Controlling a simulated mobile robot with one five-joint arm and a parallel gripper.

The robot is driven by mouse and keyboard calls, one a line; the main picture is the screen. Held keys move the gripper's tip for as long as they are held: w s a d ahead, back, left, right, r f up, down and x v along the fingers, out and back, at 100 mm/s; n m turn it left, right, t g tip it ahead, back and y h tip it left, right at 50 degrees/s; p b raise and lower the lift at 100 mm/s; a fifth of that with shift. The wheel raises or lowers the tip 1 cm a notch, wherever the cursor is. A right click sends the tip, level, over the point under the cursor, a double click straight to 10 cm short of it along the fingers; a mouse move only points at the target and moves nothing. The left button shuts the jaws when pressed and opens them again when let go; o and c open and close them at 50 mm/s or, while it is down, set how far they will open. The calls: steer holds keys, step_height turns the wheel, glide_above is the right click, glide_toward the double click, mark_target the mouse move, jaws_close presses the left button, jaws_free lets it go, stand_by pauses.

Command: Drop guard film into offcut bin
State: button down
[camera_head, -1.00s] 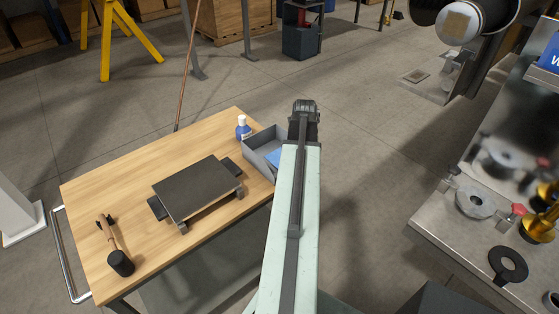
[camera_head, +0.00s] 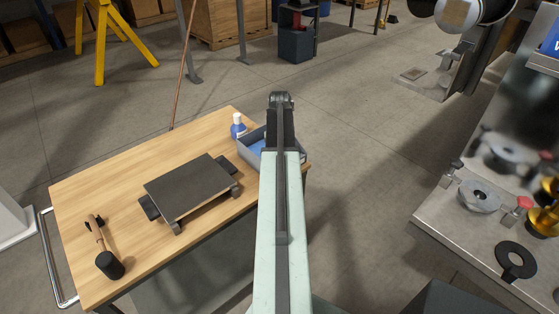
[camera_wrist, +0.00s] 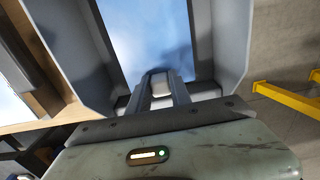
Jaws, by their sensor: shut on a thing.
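The offcut bin (camera_head: 247,157) is a grey open box at the right end of the wooden bench, partly hidden behind my arm. My gripper (camera_head: 281,100) appears at its far right side in the head view. In the wrist view the bin's grey walls (camera_wrist: 231,40) stand on both sides of my gripper (camera_wrist: 160,83), which is over the bin. The fingers are shut on a small pale piece, apparently the guard film (camera_wrist: 160,86). A blue sheet (camera_wrist: 150,35) shows beyond the fingertips, with a shadow on it; I cannot tell whether it joins the held piece.
On the bench (camera_head: 110,165) are a dark plate (camera_head: 188,187) on supports, a mallet (camera_head: 108,262) and a blue bottle (camera_head: 238,127) close beside the bin. A metal counter (camera_head: 470,225) with rings and brass parts stands at the right. The floor between is clear.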

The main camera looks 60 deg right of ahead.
steer(key=shift+f+b, duration=0.5)
steer(key=shift+b, duration=0.1)
steer(key=c, duration=1.2)
jaws_free()
steer(key=shift+r, duration=0.15)
step_height(320, 180, up, 13)
steer(key=p, duration=1.3)
